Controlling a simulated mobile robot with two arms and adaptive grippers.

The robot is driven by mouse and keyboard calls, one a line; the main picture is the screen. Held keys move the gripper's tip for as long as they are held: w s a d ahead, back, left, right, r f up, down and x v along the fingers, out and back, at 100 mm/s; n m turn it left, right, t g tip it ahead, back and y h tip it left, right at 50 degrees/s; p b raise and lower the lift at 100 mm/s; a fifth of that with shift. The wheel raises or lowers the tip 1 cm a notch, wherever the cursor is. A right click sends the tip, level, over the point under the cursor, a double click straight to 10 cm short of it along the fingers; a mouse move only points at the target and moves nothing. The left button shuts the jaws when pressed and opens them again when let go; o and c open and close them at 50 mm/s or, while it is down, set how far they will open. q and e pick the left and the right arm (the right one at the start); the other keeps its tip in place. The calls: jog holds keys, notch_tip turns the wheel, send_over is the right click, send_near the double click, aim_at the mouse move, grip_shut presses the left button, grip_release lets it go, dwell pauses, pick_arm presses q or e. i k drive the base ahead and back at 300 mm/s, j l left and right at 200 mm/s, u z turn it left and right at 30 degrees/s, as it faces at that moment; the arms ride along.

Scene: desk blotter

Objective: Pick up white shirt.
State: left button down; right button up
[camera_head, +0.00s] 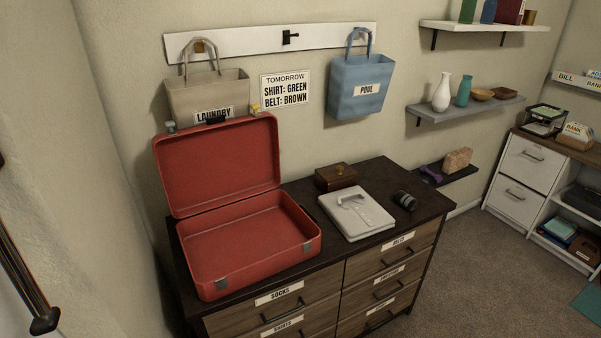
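A folded white shirt (368,222) lies flat on the dark top of the dresser (424,192), right of the open suitcase. Its collar side faces up.
An open, empty red suitcase (245,240) takes up the left of the dresser top. A small brown wooden box (336,178) stands behind the shirt, and a dark rolled item (405,200) lies to its right. Laundry (185,98) and pool (358,100) bags hang above.

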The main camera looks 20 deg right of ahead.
aim_at(358, 216)
jog(key=i+l+u, duration=0.15)
jog(key=l, duration=0.45)
jog(key=i+l+u, duration=0.1)
jog(key=l, duration=0.5)
jog(key=i+l+u, duration=0.15)
jog(key=l, duration=0.5)
jog(key=k, duration=0.05)
